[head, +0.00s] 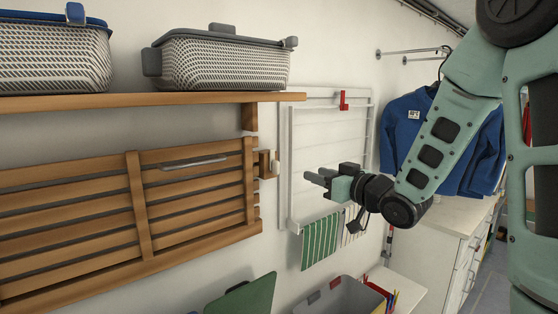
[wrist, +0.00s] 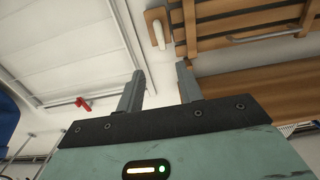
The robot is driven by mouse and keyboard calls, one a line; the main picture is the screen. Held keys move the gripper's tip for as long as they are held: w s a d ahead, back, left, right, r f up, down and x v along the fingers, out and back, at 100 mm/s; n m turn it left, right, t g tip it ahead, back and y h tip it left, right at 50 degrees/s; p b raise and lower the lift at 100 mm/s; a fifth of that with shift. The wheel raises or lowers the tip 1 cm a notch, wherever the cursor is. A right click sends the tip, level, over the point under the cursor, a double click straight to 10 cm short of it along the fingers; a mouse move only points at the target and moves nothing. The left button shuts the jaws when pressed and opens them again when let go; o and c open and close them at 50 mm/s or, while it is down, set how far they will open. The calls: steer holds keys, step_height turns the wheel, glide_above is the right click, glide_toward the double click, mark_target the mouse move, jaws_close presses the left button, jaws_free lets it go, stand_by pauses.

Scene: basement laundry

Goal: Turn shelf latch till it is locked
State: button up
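The shelf latch (head: 266,164) is a small wooden block with a pale lever on the wall, at the right edge of a slatted wooden shelf panel (head: 137,215). In the wrist view the latch (wrist: 158,28) shows a rounded white lever on a wooden plate, beside the slatted panel (wrist: 250,22). Whether it is locked cannot be told. My gripper (head: 314,178) is to the right of the latch in the head view, apart from it, fingers pointing left. In the wrist view my gripper (wrist: 160,84) has its fingers spread, with nothing between them; the latch lies beyond the tips.
A wooden wall shelf (head: 140,100) above carries two woven baskets. A white drying rack (head: 290,150) with a red clip (head: 343,100) is on the wall behind my gripper. A striped towel (head: 319,242) hangs below. A grey bin (head: 340,298) stands lower.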

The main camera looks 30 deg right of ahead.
mark_target(279, 162)
steer(key=w+a+p, duration=0.1)
steer(key=w+p, duration=0.1)
steer(key=w, duration=0.2)
steer(key=w+a+p, duration=0.1)
steer(key=w, duration=0.4)
steer(key=w+a+p, duration=0.1)
steer(key=w+p, duration=0.1)
steer(key=w, duration=0.3)
steer(key=shift+r+p, duration=0.1)
steer(key=shift+p, duration=0.25)
steer(key=shift+w, duration=0.55)
jaws_close()
